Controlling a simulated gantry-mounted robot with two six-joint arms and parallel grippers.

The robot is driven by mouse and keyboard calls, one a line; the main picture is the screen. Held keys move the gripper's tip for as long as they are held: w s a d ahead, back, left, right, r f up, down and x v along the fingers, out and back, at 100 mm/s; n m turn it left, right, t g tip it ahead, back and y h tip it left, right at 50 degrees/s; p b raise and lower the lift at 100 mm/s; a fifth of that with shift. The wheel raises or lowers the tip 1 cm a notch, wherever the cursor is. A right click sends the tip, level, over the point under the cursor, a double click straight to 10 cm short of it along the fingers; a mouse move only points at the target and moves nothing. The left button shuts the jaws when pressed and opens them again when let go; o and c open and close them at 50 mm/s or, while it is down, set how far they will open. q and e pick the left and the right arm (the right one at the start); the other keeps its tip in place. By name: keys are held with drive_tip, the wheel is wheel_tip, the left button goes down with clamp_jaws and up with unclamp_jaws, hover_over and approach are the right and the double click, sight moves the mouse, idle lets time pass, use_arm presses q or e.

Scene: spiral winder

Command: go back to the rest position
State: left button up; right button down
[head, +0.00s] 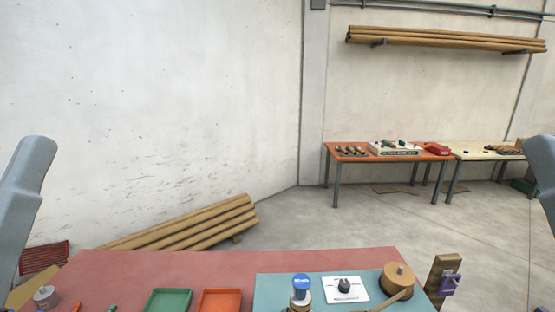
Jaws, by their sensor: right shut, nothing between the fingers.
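My right arm (545,170) shows as a grey link at the right edge of the head view. Its gripper is shut with nothing in it, but its fingertips are hard to make out. My left arm (22,190) shows as a similar grey link at the left edge, and its gripper is out of view. Both links stand over the sides of the red worktable (200,262). A blue mat (268,290) on it bears a blue-capped part (301,281), a white plate with a black knob (345,288) and a round wooden spool (397,278).
A green tray (168,301) and an orange tray (220,301) lie on the worktable. A wooden post (440,272) with a purple part stands at its right. Wooden poles (190,226) lie beyond it. An orange bench (345,149) stands far back. Space above the worktable is clear.

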use_arm(q)
wheel_tip(320, 180, up, 18)
drive_tip(key=p, duration=1.5)
use_arm(e)
wheel_tip(320, 180, up, 18)
use_arm(q)
wheel_tip(320, 180, down, 38)
drive_tip(key=b, duration=3.9)
use_arm(e)
wheel_tip(320, 180, down, 38)
use_arm(q)
drive_tip(key=shift+f, duration=0.15)
use_arm(e)
drive_tip(key=shift+f, duration=0.15)
